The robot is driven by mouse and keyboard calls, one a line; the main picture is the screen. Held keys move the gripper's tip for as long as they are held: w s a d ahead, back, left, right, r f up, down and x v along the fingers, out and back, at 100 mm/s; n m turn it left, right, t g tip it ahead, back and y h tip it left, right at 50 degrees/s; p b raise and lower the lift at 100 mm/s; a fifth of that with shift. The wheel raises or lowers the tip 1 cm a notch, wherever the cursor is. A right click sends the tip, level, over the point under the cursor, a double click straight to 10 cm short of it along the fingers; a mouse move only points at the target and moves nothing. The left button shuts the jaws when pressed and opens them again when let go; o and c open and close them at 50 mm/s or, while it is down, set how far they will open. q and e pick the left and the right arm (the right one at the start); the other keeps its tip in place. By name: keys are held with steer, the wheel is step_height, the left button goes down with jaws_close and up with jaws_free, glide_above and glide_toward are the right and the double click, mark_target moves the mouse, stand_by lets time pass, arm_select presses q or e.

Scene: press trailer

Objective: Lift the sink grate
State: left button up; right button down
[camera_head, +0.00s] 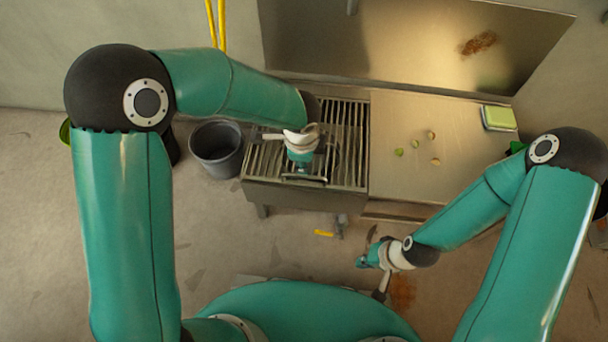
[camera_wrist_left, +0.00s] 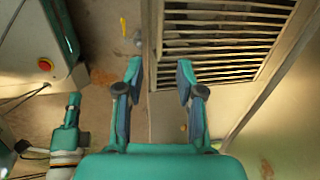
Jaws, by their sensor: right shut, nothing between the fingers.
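The sink grate (camera_head: 345,125) is a slatted metal rack over the sink on the left part of the bench. It also shows in the left wrist view (camera_wrist_left: 225,45), at the upper right. My left gripper (camera_head: 305,178) is above the grate's front part in the head view, and its wrist hides some slats. In the left wrist view my left gripper (camera_wrist_left: 160,72) is open with nothing between its fingers. Whether it touches the grate I cannot tell. My right gripper (camera_head: 364,260) is shut and empty, low in front of the bench.
A dark bucket (camera_head: 217,146) stands left of the sink. The bench top (camera_head: 395,180) on the right holds several small scraps and a green-yellow box or sponge (camera_head: 498,118). A valve with a yellow handle (camera_head: 325,233) sticks out below the sink front. A metal backsplash rises behind.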

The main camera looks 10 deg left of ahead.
mark_target(304, 176)
arm_select(q)
steer(key=f+b, duration=0.1)
steer(key=f, duration=0.3)
steer(key=w+f+b, duration=0.1)
steer(key=f, duration=0.2)
steer(key=w+f+b, duration=0.1)
steer(key=f+b, duration=0.1)
steer(key=f, duration=0.2)
steer(key=shift+w+f, duration=0.15)
steer(key=shift+f, duration=0.15)
jaws_close()
steer(key=shift+a, duration=0.1)
